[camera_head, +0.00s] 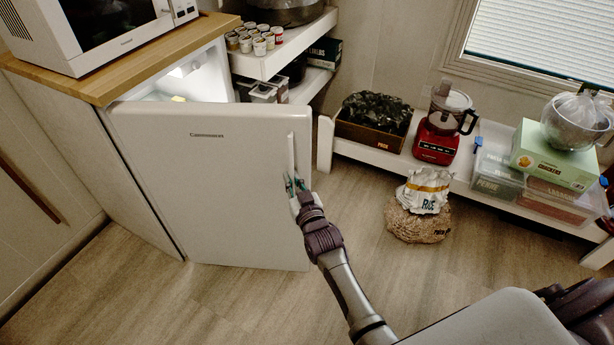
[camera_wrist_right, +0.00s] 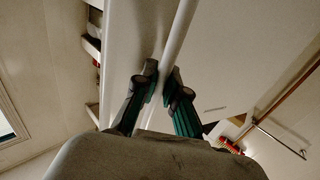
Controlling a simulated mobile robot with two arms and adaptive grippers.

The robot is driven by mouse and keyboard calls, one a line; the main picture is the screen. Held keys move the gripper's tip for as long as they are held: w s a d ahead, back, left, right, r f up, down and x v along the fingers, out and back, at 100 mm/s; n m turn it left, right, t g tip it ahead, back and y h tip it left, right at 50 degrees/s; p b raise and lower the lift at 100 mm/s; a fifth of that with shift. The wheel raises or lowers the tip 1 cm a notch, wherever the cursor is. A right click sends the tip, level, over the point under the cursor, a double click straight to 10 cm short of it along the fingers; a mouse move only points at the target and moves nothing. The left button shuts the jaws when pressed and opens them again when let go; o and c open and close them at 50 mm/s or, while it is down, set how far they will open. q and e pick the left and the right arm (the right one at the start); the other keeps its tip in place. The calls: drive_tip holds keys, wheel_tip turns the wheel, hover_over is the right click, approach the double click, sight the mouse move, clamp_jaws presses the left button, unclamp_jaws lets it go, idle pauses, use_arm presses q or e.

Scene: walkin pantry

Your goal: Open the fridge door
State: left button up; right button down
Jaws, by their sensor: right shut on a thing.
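The white fridge door (camera_head: 215,190) stands partly open in the head view, swung out from the lit fridge interior (camera_head: 190,82). Its upright bar handle (camera_head: 292,155) is near the door's right edge. My right gripper (camera_head: 295,186) is at the lower part of the handle. In the right wrist view, the fingers of the right gripper (camera_wrist_right: 161,85) are closed around the white handle (camera_wrist_right: 178,40), with the door panel (camera_wrist_right: 215,75) behind it. My left gripper is not in view.
A wooden counter (camera_head: 150,65) with a microwave (camera_head: 95,25) sits above the fridge. A low white shelf (camera_head: 460,180) holds a red food processor (camera_head: 437,138) and boxes. A rice bag (camera_head: 424,190) on a sack stands on the floor right of the door. Floor below the door is clear.

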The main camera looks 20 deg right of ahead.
drive_tip(key=shift+s+a, duration=0.3)
drive_tip(key=shift+s, duration=0.2)
drive_tip(key=c, duration=1.2)
unclamp_jaws()
drive_tip(key=s, duration=1.2)
